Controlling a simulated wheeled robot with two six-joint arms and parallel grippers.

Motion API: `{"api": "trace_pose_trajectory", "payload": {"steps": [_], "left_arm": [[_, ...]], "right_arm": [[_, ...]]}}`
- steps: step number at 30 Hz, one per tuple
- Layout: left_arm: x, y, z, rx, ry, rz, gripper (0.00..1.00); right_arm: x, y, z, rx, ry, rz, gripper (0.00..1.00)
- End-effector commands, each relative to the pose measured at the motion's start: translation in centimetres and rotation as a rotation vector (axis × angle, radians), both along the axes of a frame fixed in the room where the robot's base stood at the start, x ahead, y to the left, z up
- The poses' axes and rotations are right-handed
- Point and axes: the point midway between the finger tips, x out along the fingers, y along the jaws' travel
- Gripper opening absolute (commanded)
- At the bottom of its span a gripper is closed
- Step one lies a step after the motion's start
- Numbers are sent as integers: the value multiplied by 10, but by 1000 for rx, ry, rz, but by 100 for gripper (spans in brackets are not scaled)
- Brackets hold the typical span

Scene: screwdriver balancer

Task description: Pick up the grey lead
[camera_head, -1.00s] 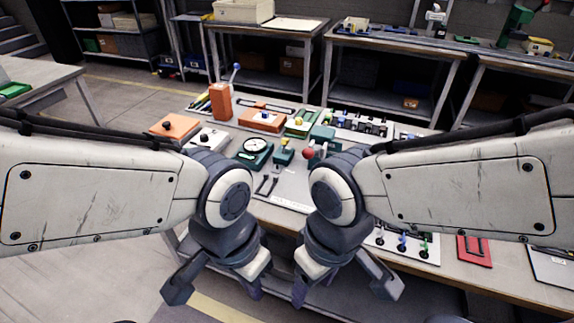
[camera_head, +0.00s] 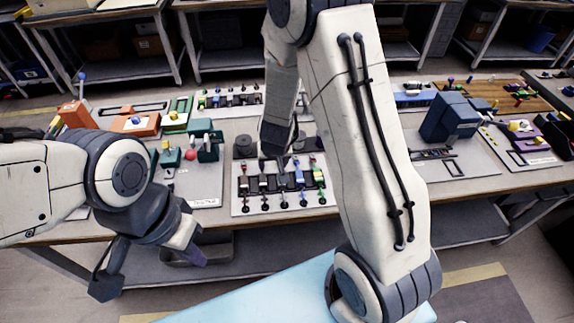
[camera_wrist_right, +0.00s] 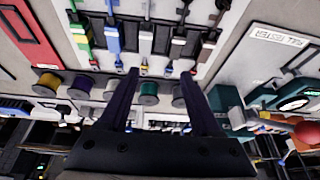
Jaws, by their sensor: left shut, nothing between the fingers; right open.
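A rack tray (camera_head: 238,209) with several coloured leads lies mid-table in the head view. In the right wrist view, the grey lead (camera_wrist_right: 147,38) lies just beyond the fingertips. My right gripper (camera_head: 284,157) is open and empty over the tray's back part; its fingers also show in the right wrist view (camera_wrist_right: 160,75), apart from the lead. My left gripper (camera_head: 193,254) is shut and empty in front of the table edge.
Several coloured spools (camera_wrist_right: 148,92) stand behind the leads, close to my right fingers. A red ball-topped lever (camera_head: 190,155) is left of the tray. A dark blue box (camera_head: 449,118) stands to the right. My right forearm hides part of the table.

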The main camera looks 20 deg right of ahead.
Motion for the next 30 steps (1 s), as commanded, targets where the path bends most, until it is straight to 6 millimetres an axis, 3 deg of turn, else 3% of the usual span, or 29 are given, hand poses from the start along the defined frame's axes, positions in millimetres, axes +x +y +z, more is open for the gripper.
{"api": "trace_pose_trajectory", "payload": {"steps": [3,9,17,25,30], "left_arm": [[0,0,-1,0,0,0,0],[0,0,-17,1,1,-1,0],[0,0,-24,0,0,-1,0],[0,0,-29,0,0,-1,0],[0,0,-29,0,0,-1,0]], "right_arm": [[2,-23,-12,-22,-3,-46,65],[10,-37,-43,-24,-3,-63,65],[16,-41,-63,-23,-3,-64,65],[25,-42,-99,-22,-3,-63,65],[28,-43,-106,-22,-5,-62,65]]}}
